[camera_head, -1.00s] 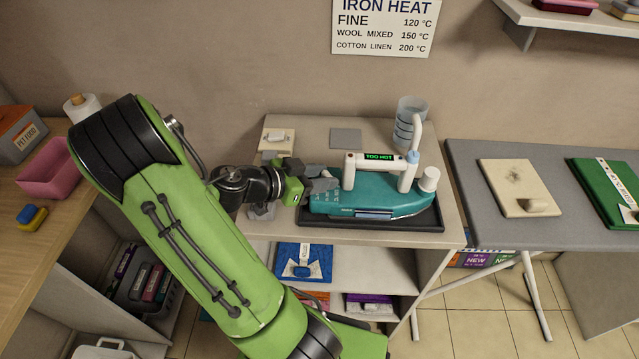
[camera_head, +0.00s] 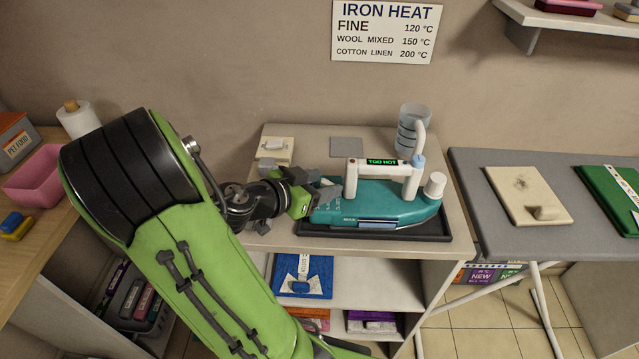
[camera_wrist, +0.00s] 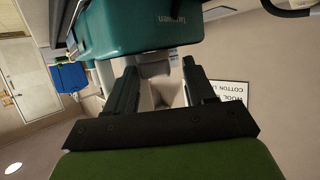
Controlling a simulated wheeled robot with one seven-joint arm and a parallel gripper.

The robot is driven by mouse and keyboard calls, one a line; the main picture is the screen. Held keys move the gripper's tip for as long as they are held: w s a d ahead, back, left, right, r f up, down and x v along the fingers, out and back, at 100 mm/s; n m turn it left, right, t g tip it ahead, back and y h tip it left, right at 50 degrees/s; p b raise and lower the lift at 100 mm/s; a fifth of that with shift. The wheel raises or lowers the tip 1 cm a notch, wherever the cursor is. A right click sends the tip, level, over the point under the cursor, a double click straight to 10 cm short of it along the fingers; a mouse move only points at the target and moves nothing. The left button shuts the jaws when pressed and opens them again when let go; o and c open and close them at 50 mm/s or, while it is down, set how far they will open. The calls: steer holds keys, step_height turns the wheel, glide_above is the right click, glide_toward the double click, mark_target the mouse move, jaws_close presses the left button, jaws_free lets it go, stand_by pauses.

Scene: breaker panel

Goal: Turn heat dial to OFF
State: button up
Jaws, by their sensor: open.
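The teal iron (camera_head: 375,203) lies on a black tray (camera_head: 437,228) on the small cabinet top. Its white handle carries a green display reading TOO HOT (camera_head: 382,162). A white round knob (camera_head: 434,185) stands at its right end; I cannot tell whether it is the heat dial. My gripper (camera_head: 328,190) is at the iron's left end. In the wrist view my gripper (camera_wrist: 160,88) has its two dark fingers apart, with a pale part of uncertain identity (camera_wrist: 157,92) showing between them. The iron's teal body (camera_wrist: 140,28) fills the top of that view. Contact cannot be told.
A clear cup (camera_head: 411,130) stands behind the iron. A white switch plate (camera_head: 275,147) and a grey square (camera_head: 346,147) lie at the back of the cabinet top. An ironing board (camera_head: 470,175) with a cream cloth (camera_head: 528,194) is to the right.

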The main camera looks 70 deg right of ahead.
steer(key=shift+s, duration=0.25)
